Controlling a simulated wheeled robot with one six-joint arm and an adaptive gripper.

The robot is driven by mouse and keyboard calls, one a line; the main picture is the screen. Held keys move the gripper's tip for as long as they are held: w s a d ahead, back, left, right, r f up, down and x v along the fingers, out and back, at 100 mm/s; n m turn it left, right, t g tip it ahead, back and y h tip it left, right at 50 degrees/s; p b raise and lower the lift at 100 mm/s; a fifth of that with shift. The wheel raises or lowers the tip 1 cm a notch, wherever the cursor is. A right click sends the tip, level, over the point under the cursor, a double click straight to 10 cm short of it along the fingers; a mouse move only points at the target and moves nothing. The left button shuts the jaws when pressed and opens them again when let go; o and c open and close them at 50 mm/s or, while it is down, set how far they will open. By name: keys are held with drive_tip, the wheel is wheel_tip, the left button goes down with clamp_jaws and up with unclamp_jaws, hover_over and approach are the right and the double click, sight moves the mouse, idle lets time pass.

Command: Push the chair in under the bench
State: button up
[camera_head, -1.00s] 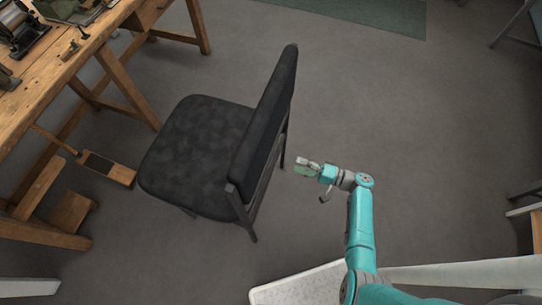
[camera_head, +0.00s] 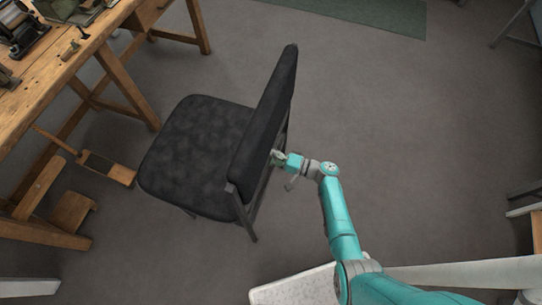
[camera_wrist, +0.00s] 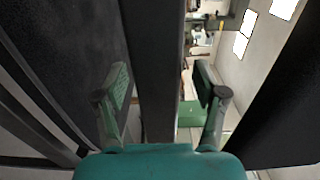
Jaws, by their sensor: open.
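The chair (camera_head: 195,150) is dark grey to black with an upholstered seat and a tall backrest (camera_head: 268,115). It stands upright on the floor, with the front of its seat facing the wooden bench (camera_head: 48,85) at the left. My gripper (camera_head: 277,157) is at the rear of the backrest, on the side away from the bench. In the wrist view my gripper's two fingers (camera_wrist: 162,95) are apart, and a dark upright bar of the chair (camera_wrist: 158,60) shows between them. I cannot tell whether they touch the chair.
A wooden pedal (camera_head: 108,168) and wooden supports (camera_head: 72,212) are low beside the bench. Tools (camera_head: 22,30) lie on the bench top. A green mat (camera_head: 375,14) lies at the back. Grey floor (camera_head: 420,150) to the right is clear.

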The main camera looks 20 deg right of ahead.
clamp_jaws()
drive_tip(key=shift+w+a+r, duration=0.1)
drive_tip(key=shift+r, duration=0.05)
idle(0.6)
